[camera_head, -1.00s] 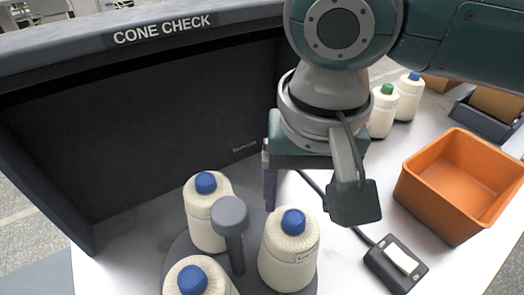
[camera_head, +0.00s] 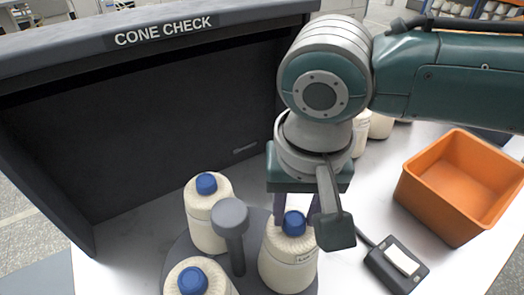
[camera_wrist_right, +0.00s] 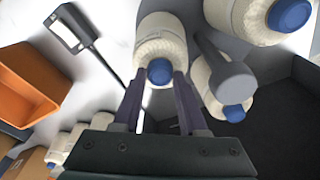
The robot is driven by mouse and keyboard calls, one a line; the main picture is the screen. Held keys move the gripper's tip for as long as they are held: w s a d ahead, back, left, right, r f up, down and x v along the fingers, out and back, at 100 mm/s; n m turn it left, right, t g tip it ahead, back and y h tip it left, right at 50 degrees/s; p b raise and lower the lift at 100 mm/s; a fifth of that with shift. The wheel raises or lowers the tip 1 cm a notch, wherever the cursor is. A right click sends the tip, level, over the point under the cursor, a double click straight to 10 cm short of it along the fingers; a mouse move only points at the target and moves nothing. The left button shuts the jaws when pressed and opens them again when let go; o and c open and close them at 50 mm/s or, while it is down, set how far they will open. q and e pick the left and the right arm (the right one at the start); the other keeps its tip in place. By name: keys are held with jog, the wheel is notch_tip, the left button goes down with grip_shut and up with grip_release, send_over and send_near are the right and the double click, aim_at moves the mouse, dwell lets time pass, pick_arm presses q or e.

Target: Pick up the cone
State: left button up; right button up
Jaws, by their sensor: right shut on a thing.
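Three cream yarn cones with blue tops stand on a round dark tray (camera_head: 176,262) around a grey knobbed post (camera_head: 230,217). The right-hand cone (camera_head: 288,262) has a label and is upright. My right gripper (camera_head: 296,215) is shut on this cone's blue top; in the right wrist view the two fingers (camera_wrist_right: 160,85) stand on either side of the top (camera_wrist_right: 160,71). The back cone (camera_head: 206,220) and the front cone (camera_head: 192,278) stand apart from the gripper. My left gripper is not in view.
A dark booth marked CONE CHECK (camera_head: 150,130) stands behind the tray. An orange bin (camera_head: 455,190) and a small black device with a white panel (camera_head: 398,262) lie to the right. More cones (camera_head: 380,125) are partly hidden behind my right arm.

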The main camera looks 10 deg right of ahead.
grip_shut()
dwell(0.8)
